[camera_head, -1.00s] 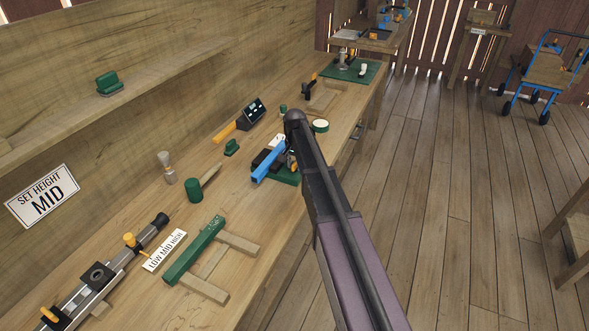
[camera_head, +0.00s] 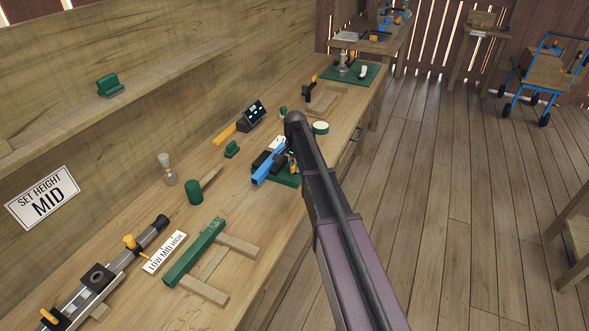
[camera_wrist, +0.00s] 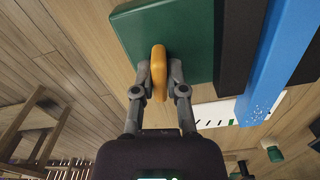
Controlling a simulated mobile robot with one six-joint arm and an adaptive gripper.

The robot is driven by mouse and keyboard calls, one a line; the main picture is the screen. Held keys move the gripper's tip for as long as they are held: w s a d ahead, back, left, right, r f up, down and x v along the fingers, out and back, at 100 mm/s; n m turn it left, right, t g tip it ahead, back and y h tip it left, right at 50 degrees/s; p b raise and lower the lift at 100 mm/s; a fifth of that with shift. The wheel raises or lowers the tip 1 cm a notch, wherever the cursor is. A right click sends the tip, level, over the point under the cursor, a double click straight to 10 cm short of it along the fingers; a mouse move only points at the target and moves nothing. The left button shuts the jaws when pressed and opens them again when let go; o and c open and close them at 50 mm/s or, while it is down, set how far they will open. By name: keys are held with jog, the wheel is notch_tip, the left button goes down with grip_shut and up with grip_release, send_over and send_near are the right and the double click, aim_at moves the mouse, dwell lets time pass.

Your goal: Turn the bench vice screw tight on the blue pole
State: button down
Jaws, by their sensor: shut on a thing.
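The blue pole (camera_head: 267,167) lies in the dark bench vice (camera_head: 262,160), which stands on a green base (camera_head: 288,180) on the workbench. In the wrist view the blue pole (camera_wrist: 274,70) runs beside a black vice jaw (camera_wrist: 236,45), with the green base (camera_wrist: 195,28) to their left. My gripper (camera_wrist: 159,72) is shut on the orange screw handle (camera_wrist: 158,72), with one finger on each side of it. In the head view my arm hides most of the gripper and the screw. I cannot tell how firmly the jaws press on the pole.
A green mallet (camera_head: 195,191), a green bar on wooden legs (camera_head: 196,252) and a slide rail with orange knobs (camera_head: 100,277) lie nearer on the bench. The floor to the right is open.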

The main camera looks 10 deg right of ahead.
jog(key=shift+m, duration=1.1)
jog(key=shift+m, duration=2)
jog(key=shift+m, duration=1.7)
jog(key=shift+m, duration=2)
